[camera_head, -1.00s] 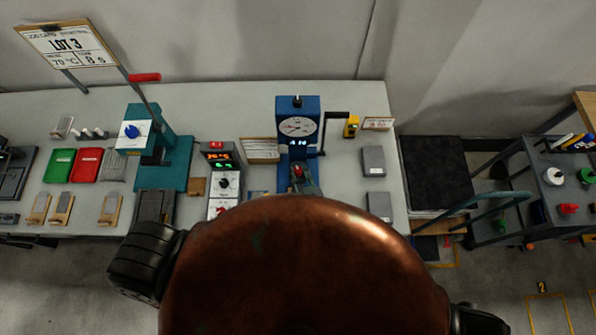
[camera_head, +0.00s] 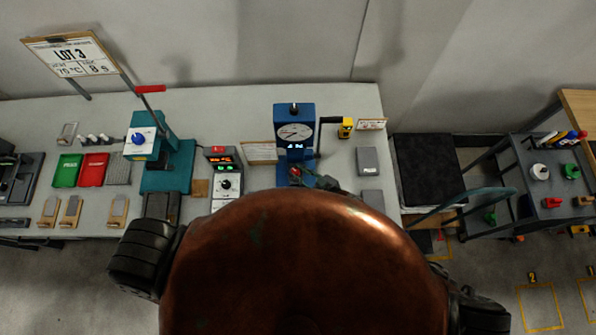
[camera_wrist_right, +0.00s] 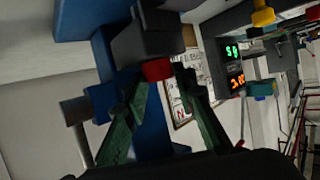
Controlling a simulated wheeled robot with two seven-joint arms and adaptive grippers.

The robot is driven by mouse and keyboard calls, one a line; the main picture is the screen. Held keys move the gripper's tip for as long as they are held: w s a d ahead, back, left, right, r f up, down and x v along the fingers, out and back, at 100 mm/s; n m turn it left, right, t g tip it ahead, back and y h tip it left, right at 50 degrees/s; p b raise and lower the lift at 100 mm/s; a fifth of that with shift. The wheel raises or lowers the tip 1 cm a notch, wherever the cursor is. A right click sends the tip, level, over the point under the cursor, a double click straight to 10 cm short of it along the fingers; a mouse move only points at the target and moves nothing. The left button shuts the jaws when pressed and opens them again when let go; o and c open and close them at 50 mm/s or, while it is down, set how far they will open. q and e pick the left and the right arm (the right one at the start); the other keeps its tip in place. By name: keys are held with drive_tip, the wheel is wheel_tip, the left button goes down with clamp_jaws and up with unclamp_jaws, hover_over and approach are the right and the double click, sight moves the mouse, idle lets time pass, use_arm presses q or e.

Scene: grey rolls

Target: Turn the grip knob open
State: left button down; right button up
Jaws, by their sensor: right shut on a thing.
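The blue tester (camera_head: 293,123) with a round dial stands at the back of the bench. It also shows in the right wrist view (camera_wrist_right: 103,60). Its small red grip knob (camera_head: 295,171) is low on the front, below the display. In the right wrist view the red knob (camera_wrist_right: 157,69) sits between the green fingertips of my right gripper (camera_wrist_right: 163,75), under a dark grey block. My right gripper (camera_head: 318,180) is shut on the knob and comes from its right in the head view. Its lower part and wrist are hidden behind my copper-coloured body. My left gripper is not in view.
A grey control box (camera_head: 225,180) with red and green digits stands left of the tester. A teal press (camera_head: 166,165) with a red-tipped lever is further left. Grey blocks (camera_head: 367,160) lie to the right. A trolley (camera_head: 545,200) stands at the far right.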

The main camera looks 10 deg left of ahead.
idle(0.3)
drive_tip(key=o, duration=1.2)
drive_tip(key=shift+c, duration=0.2)
drive_tip(key=shift+d, duration=0.1)
drive_tip(key=v, duration=1.2)
drive_tip(key=shift+r, duration=0.1)
